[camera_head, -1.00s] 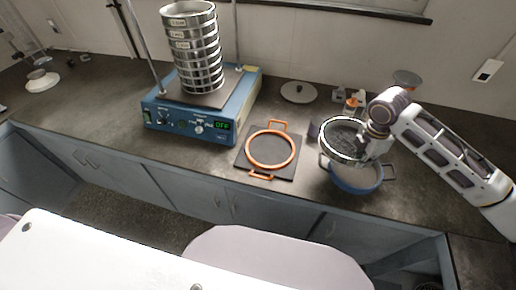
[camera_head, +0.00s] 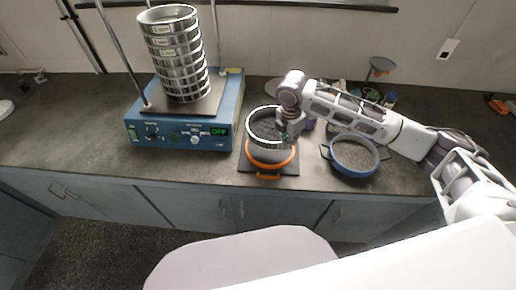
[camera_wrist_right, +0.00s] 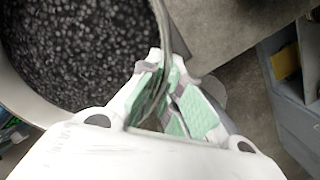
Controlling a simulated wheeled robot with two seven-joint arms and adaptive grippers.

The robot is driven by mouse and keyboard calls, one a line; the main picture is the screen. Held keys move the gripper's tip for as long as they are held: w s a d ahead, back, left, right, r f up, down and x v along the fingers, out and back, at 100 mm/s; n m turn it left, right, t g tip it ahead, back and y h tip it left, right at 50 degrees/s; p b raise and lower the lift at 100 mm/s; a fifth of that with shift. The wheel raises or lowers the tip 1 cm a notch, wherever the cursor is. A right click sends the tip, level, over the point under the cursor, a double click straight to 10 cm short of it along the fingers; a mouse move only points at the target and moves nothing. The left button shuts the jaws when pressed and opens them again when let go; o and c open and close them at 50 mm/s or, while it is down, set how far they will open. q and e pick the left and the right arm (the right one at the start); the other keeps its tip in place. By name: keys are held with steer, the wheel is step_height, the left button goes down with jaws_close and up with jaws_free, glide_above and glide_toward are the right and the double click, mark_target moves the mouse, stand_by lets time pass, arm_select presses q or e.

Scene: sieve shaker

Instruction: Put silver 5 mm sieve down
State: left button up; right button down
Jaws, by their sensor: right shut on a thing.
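The silver sieve (camera_head: 254,146) is in my right gripper (camera_head: 290,128), held over the orange ring (camera_head: 281,166) on its dark square mat (camera_head: 291,167) in the head view. In the right wrist view, my right gripper (camera_wrist_right: 172,92) is shut on the rim of the sieve (camera_wrist_right: 163,22). Dark grains (camera_wrist_right: 82,45) fill what shows of the sieve's inside. It hides the far part of the orange ring; I cannot tell whether it touches the ring. The sieve's size mark is not readable. My left gripper is not in view.
A blue pan (camera_head: 355,171) with grey contents stands right of the mat. A blue shaker (camera_head: 165,133) reading OFF carries a tall stack of sieves (camera_head: 180,66) on the left. Small items stand behind my right arm. The counter's front edge is close.

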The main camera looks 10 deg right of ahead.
steer(key=shift+w+a, duration=0.15)
steer(key=shift+a, duration=0.2)
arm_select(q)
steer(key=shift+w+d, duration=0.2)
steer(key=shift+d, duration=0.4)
